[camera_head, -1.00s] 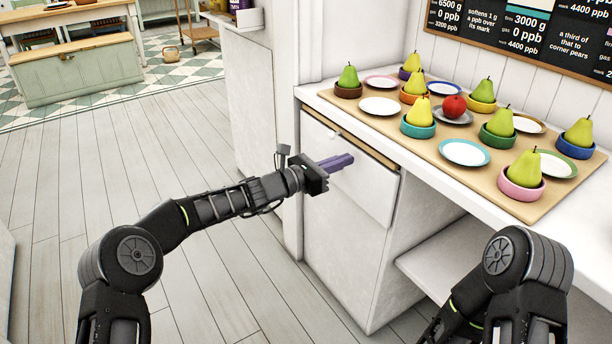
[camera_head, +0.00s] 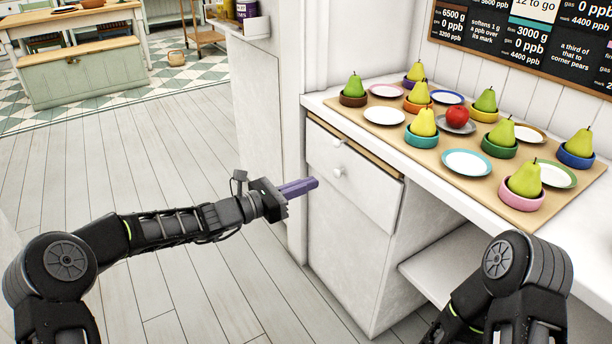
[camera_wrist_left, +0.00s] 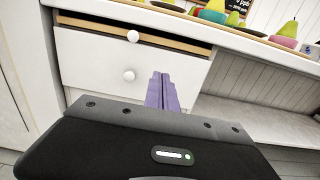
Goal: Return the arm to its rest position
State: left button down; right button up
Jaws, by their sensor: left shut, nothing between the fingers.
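My left gripper (camera_head: 300,187) has purple fingers and is shut with nothing between them. It is held in the air in front of the white drawer unit, at about the height of the drawers, apart from them. In the left wrist view its shut fingers (camera_wrist_left: 161,90) point toward the lower drawer (camera_wrist_left: 90,70), to the right of the lower drawer's round knob. My left arm (camera_head: 150,231) reaches in from the left, bent at the elbow. My right arm (camera_head: 510,270) shows at the lower right; its gripper is not visible.
The white counter (camera_head: 315,98) carries a wooden board (camera_head: 440,151) with pears in coloured bowls, several plates and a red apple (camera_head: 457,117). The upper drawer, with a wooden edge, appears slightly open. A shelf (camera_head: 425,270) lies under the counter. The floor at left is clear.

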pick_arm(q)
jog(key=s+a+f+m+g+y, duration=0.1)
jog(key=s+f+m+g+y, duration=0.2)
jog(key=f, duration=0.6)
jog(key=s+a+f+m+y, duration=0.1)
jog(key=s+f+m+y, duration=0.1)
jog(key=s+f+m, duration=0.5)
jog(key=s+a+f+g+y, duration=0.1)
jog(key=s+f+g+y, duration=0.15)
jog(key=f, duration=0.85)
jog(key=s+a+f+m+g+y, duration=0.1)
jog(key=s+a+f+m+y, duration=0.1)
jog(key=s+f+m, duration=0.4)
jog(key=s+a+f+m+y, duration=0.15)
jog(key=s+f, duration=0.25)
jog(key=s, duration=0.5)
jog(key=s+a+f+m+g, duration=0.2)
jog(key=s+m, duration=0.3)
jog(key=s, duration=0.9)
notch_tip(320, 180, up, 26)
jog(key=d+p, duration=0.1)
jog(key=p, duration=2.5)
jog(key=shift+s+d, duration=0.15)
jog(key=shift+s, duration=0.3)
